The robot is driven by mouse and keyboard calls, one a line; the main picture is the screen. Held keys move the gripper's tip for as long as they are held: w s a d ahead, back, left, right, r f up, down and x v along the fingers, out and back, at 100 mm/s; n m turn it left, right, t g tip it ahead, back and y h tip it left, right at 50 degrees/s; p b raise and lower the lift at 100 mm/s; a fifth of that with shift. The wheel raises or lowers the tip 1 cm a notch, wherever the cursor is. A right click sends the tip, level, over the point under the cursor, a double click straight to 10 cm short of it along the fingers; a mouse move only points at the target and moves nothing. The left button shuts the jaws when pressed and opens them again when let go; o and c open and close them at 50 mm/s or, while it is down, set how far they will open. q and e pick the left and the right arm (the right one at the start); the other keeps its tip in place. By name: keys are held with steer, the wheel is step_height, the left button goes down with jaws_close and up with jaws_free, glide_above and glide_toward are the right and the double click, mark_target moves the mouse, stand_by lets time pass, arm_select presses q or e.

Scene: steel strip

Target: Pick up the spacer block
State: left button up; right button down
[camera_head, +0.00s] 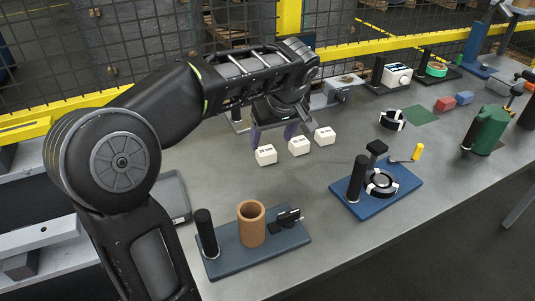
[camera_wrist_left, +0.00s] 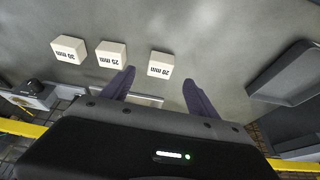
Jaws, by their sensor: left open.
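Three small white labelled blocks stand in a row on the grey bench. The 20 mm block (camera_head: 266,155) is at the left of the row in the head view, then the 25 mm block (camera_head: 300,145) and the 30 mm block (camera_head: 324,136). In the left wrist view the 20 mm block (camera_wrist_left: 160,64) lies just beyond and between the fingertips. The 25 mm block (camera_wrist_left: 111,55) and 30 mm block (camera_wrist_left: 69,49) are left of it. My left gripper (camera_head: 273,138) is open and empty, its purple fingers (camera_wrist_left: 159,80) pointing at the bench behind the row. My right gripper does not show.
A blue base (camera_head: 270,254) with a brown cylinder (camera_head: 251,224) stands in front. Another blue base (camera_head: 408,192) with a yellow-handled crank is to the right. A grey tray (camera_wrist_left: 285,85) lies beside my left arm. Mesh fencing runs behind the bench. Bare bench surrounds the row's front.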

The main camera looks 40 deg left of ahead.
mark_target(267, 151)
arm_select(q)
steer(key=shift+x, duration=1.25)
steer(key=shift+a+f, duration=0.1)
steer(key=x, duration=0.5)
steer(key=shift+p, duration=0.3)
steer(key=shift+c, duration=0.4)
steer(key=c, duration=1.4)
